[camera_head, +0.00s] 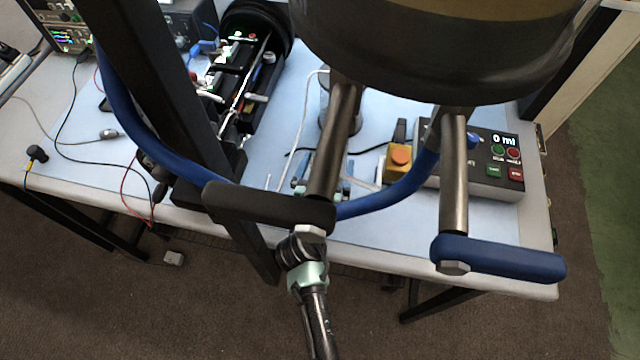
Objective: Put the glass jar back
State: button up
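What looks like the clear glass jar (325,98) stands on the blue table top, below the large dark cylinder (430,55). A metal rod covers much of the jar, and its contents cannot be made out. My arm reaches up from the bottom edge and passes behind the black handle (265,206). My gripper (322,172) shows in part on either side of the same metal rod, nearer the camera than the jar and seemingly apart from it. Its fingertips are mostly hidden, so I cannot see whether it is open or shut.
A control box (478,165) reading "0 ml" and a yellow box with an orange button (400,157) stand at right. A blue hose (400,195), a blue handle (500,256) and a black post (165,80) cross the view.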

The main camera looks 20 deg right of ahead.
jog(key=b+v, duration=0.1)
jog(key=v, duration=0.9)
dwell(0.3)
